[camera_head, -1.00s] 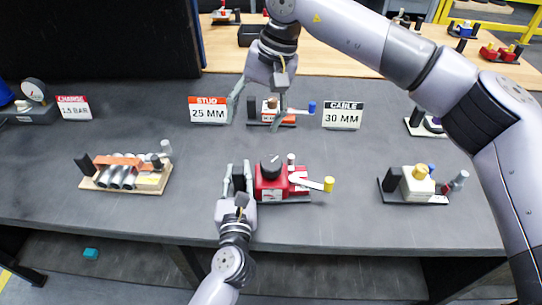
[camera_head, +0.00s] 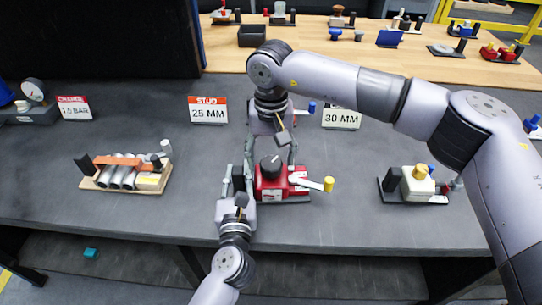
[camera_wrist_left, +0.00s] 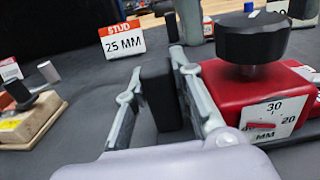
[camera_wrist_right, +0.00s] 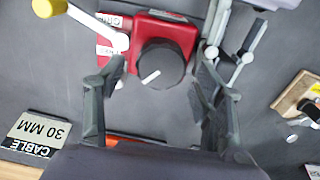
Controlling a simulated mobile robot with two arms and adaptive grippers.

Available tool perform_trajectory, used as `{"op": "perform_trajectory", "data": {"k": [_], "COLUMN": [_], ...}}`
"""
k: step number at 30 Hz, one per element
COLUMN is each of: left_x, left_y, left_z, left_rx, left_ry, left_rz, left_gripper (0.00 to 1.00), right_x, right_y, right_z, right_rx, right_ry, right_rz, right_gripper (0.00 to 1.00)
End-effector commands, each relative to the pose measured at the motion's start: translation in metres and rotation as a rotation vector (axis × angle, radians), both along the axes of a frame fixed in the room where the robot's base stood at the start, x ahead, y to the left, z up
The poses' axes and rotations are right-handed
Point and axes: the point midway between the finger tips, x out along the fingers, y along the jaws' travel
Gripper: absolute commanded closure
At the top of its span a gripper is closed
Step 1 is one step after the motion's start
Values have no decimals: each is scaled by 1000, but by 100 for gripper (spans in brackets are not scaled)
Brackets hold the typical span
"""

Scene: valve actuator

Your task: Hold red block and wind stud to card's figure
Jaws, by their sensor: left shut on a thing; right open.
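The red block (camera_head: 270,187) stands on the dark table with a black round knob (camera_head: 270,167) on top. A white lever with a yellow end (camera_head: 328,184) sticks out at its right. My left gripper (camera_head: 238,178) is shut on the black upright grip (camera_wrist_left: 160,95) at the block's left side. My right gripper (camera_head: 271,154) is open, pointing down over the knob; its fingers lie either side of the knob (camera_wrist_right: 160,65) in the right wrist view. A scale plate (camera_wrist_left: 275,117) shows 30, 20 and a red pointer; its exact reading is unclear. The STUD card (camera_head: 208,110) reads 25 MM.
A CABLE card (camera_head: 342,116) reads 30 MM; a CHARGE card (camera_head: 74,107) stands left near a gauge (camera_head: 33,90). A tray of cylinders (camera_head: 125,172) lies left and a cream block unit (camera_head: 417,183) right. Another unit behind is mostly hidden by my right arm.

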Motion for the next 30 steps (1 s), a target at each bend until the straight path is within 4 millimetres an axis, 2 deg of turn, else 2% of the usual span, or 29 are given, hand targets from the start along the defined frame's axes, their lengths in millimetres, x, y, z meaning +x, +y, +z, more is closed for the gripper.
{"op": "perform_trajectory", "data": {"k": [3, 11, 30], "left_x": [0, 0, 0], "left_y": [1, 1, 1], "left_z": [-2, -2, -2], "left_rx": [0, 1, 0], "left_ry": [5, 4, 4], "left_rz": [2, 2, 2], "left_gripper": [100, 100, 100], "right_x": [0, 0, 0], "right_y": [0, 0, 0], "right_z": [-6, -7, -6], "right_rx": [0, 0, 0], "right_ry": [0, 0, 0], "right_rz": [0, 0, 0], "right_gripper": [38, 38, 80]}}
